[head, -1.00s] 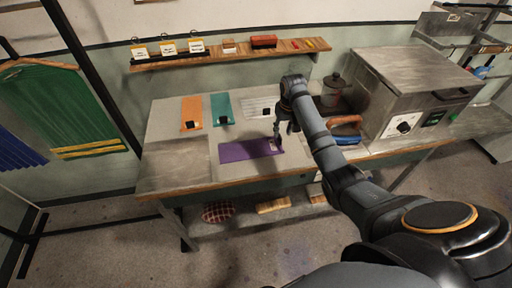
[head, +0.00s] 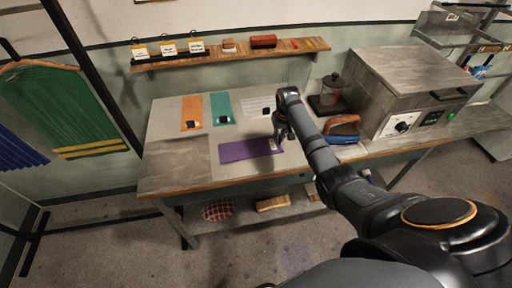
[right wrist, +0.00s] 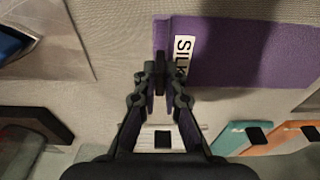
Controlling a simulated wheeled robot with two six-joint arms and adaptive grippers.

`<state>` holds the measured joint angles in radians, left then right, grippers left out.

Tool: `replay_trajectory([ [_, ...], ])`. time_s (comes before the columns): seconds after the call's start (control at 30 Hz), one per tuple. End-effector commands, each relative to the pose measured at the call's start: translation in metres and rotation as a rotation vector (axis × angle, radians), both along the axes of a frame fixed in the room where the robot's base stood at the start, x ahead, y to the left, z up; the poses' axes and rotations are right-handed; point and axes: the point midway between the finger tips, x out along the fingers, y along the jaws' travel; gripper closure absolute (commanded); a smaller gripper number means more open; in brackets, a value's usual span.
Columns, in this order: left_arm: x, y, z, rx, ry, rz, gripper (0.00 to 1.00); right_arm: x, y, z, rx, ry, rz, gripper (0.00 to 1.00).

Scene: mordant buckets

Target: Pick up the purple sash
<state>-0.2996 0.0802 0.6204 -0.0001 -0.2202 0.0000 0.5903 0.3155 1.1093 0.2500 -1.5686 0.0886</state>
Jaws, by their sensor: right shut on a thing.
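The purple sash (head: 245,150) lies flat on the grey work table in the head view, with a white label at its right end. In the right wrist view the sash (right wrist: 240,52) stretches to the right, and its label reads "SILK". My right gripper (head: 279,140) is at the labelled end of the sash. In the right wrist view my right gripper (right wrist: 160,72) is shut on the edge of the sash beside the label. My left gripper is not in view.
Orange (head: 191,113), teal (head: 222,108) and white (head: 258,106) strips with black pieces lie behind the sash. A wooden-handled iron (head: 342,128) and a metal oven (head: 415,90) stand to the right. A shelf (head: 230,54) runs along the wall.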

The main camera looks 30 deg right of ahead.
Motion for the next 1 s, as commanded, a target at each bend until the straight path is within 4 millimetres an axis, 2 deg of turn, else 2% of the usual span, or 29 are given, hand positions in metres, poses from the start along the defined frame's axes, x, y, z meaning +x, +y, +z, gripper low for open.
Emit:
replay_trajectory([
  [0.27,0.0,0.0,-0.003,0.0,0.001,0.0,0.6,0.001,0.0,0.004,0.0,-0.002,0.0,1.0],
  [0.37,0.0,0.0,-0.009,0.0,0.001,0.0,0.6,0.001,0.0,0.013,-0.001,-0.005,0.0,1.0],
  [0.43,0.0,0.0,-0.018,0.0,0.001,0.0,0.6,0.002,0.0,0.027,-0.001,-0.008,0.0,1.0],
  [0.53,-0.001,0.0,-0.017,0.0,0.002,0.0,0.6,-0.017,-0.002,0.05,-0.005,-0.005,0.002,1.0],
  [0.7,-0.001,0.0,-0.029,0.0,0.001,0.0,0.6,-0.06,-0.005,0.092,-0.01,-0.002,0.0,1.0],
  [0.83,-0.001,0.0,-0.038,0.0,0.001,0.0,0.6,-0.098,-0.006,0.107,-0.012,0.002,0.002,1.0],
  [0.9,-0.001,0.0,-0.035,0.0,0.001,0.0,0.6,-0.113,-0.007,0.117,-0.012,0.003,0.0,1.0],
  [1.0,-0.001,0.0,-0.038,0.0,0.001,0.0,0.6,-0.127,-0.007,0.123,-0.008,0.0,0.0,1.0],
])
